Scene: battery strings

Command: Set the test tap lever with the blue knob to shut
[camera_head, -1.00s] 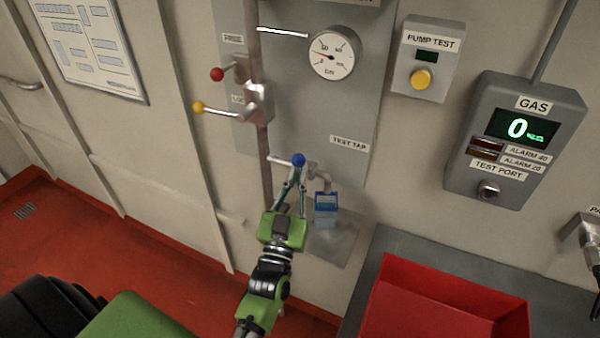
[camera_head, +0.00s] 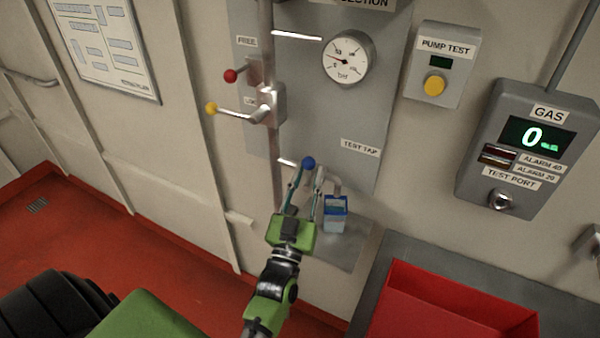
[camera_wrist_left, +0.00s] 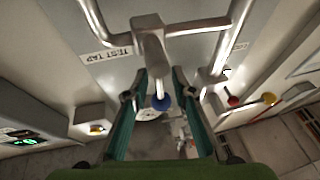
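The test tap (camera_wrist_left: 150,38) is a metal valve body on a horizontal pipe, seen at the top of the left wrist view. Its short lever (camera_wrist_left: 159,86) ends in a blue knob (camera_wrist_left: 163,103); the knob also shows in the head view (camera_head: 308,163) below the TEST TAP label (camera_head: 360,147). My left gripper (camera_head: 306,182) is at the tap with its fingers pointing up. In the left wrist view its two fingers (camera_wrist_left: 160,82) stand apart on either side of the lever and knob, with gaps visible. The fingers partly hide the tap in the head view. My right gripper is not in view.
A small blue-topped container (camera_head: 335,212) stands close right of the gripper under the spout. Levers with red (camera_head: 230,76) and yellow (camera_head: 211,108) knobs are on the vertical pipe above left. A red bin (camera_head: 455,310) sits at lower right. A gauge (camera_head: 348,58) is above.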

